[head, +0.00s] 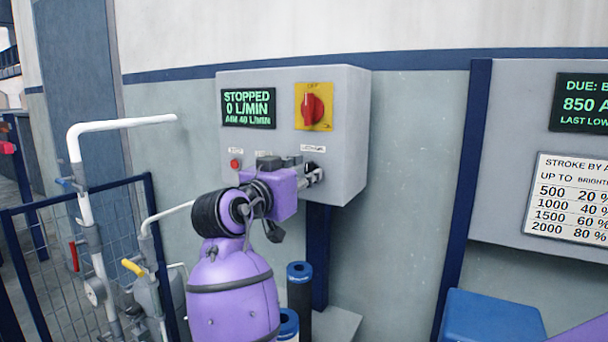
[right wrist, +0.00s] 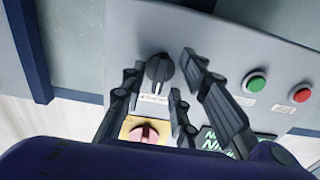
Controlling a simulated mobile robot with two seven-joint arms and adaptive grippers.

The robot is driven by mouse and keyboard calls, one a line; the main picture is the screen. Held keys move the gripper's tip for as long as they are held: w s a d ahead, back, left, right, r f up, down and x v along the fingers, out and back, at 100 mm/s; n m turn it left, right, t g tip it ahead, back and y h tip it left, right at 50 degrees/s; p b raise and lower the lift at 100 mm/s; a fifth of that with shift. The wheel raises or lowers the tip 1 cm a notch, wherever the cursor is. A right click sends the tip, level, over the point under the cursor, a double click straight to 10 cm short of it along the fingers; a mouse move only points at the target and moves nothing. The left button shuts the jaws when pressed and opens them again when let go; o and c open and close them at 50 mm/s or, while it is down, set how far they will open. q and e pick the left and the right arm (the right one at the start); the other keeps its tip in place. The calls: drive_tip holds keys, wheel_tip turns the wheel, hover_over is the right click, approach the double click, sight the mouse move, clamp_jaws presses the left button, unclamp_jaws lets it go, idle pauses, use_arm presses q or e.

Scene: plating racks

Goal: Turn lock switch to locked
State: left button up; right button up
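The lock switch is a black rotary knob (right wrist: 158,72) on the grey control box (head: 345,100), beside a small white label. In the head view it is mostly hidden by my right gripper (head: 314,174), at the box's lower right. In the right wrist view, my right gripper (right wrist: 163,62) is open, with its dark fingers on either side of the knob and visible gaps to it. I cannot read which position the knob is set to. My left gripper is not in view.
The box also carries a red selector (head: 312,108) on a yellow plate, a display (head: 248,108) reading STOPPED, and a red button (head: 235,164). A green button (right wrist: 253,83) shows in the right wrist view. Pipes and a mesh fence (head: 50,250) stand at left.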

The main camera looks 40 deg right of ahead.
clamp_jaws()
use_arm(q)
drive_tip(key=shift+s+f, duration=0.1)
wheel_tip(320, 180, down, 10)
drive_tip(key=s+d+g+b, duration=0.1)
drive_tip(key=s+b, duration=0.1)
drive_tip(key=b, duration=0.9)
use_arm(e)
drive_tip(key=m, duration=1.7)
drive_tip(key=shift+m, duration=0.4)
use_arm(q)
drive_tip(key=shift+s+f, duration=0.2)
use_arm(e)
unclamp_jaws()
drive_tip(key=shift+s, duration=0.1)
